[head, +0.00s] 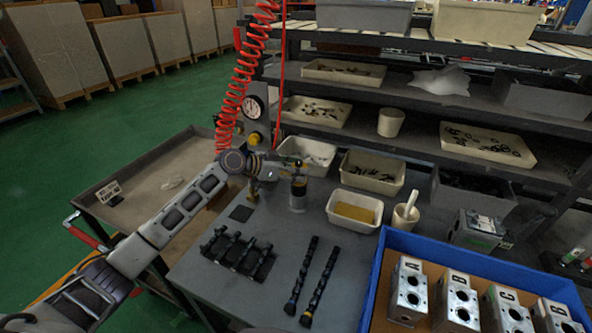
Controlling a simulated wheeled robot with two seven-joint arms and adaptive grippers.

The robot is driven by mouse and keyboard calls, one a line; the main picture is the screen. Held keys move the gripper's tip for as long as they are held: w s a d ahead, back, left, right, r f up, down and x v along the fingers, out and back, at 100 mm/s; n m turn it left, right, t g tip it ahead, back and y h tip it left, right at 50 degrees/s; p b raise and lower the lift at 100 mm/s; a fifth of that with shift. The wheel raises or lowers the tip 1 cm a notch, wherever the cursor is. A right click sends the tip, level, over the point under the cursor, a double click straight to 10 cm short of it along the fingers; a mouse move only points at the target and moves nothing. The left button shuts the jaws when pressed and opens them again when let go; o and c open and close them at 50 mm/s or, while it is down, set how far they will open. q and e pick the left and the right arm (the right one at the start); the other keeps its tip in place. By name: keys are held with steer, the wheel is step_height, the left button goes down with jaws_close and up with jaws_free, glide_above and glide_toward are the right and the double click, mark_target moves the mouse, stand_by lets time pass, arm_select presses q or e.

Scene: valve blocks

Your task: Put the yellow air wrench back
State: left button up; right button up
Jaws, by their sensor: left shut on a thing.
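My left gripper (272,168) reaches in from the left over the back of the grey workbench (205,270). It is shut on what appears to be the yellow air wrench (254,165), mostly hidden by the fingers; only small yellow parts show. A short grey cylindrical holder (298,196) stands on the bench just right of and below the gripper. I cannot tell whether the wrench touches it. A red coiled hose (238,90) hangs from above, down behind the gripper. My right gripper is not in view.
Parts bins (372,172) and a tub with a yellow bottom (354,212) stand right of the holder. A black rack (237,255) and two dark rods (316,285) lie in front. A blue-rimmed tray (372,275) holds lettered metal blocks. A pressure gauge (254,107) stands behind.

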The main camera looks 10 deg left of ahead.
arm_select(q)
steer(key=o, duration=1.4)
steer(key=shift+r, duration=0.2)
steer(key=shift+f, duration=0.35)
steer(key=shift+s+a+r, duration=0.2)
steer(key=shift+r, duration=0.05)
steer(key=shift+s+a+r, duration=0.2)
steer(key=shift+s+a, duration=0.1)
steer(key=shift+a, duration=0.1)
steer(key=shift+v, duration=3.2)
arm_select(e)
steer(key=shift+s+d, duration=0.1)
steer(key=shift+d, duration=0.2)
arm_select(q)
steer(key=shift+r, duration=0.2)
steer(key=shift+r+p, duration=2.3)
steer(key=shift+p, duration=0.2)
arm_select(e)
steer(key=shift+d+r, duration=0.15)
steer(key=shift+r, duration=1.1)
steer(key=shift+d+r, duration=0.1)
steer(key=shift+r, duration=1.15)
